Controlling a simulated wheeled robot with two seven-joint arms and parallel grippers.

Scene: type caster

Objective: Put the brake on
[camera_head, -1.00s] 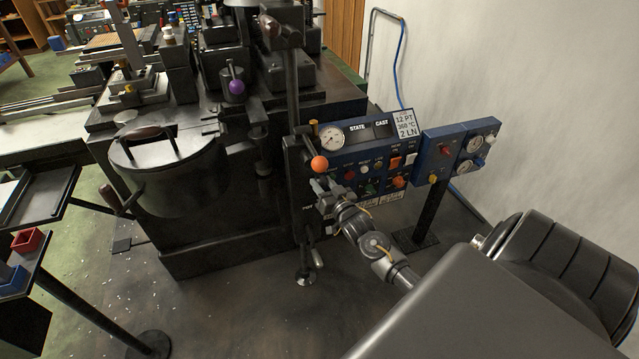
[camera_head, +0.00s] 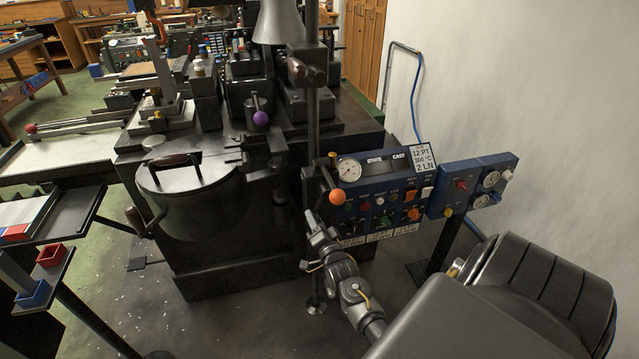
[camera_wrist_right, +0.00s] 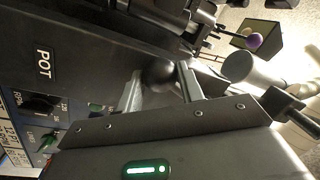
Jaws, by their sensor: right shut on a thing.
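No part in view can be read as marked "brake". In the right wrist view my right gripper (camera_wrist_right: 160,84) is shut on a dark round knob (camera_wrist_right: 158,75), which sits between its two fingers. The knob is close to a dark machine face with a POT label (camera_wrist_right: 44,66). In the head view my right gripper (camera_head: 312,220) is at the machine's right front corner, just below and left of an orange ball knob (camera_head: 337,197). The dark knob cannot be made out there. My left gripper is not in view.
A blue control panel (camera_head: 375,235) with a gauge (camera_head: 348,169) and several buttons stands right of my gripper. A smaller blue box (camera_head: 440,204) is beyond it. A purple ball knob (camera_head: 260,118) and a lidded round pot (camera_head: 190,200) are on the machine.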

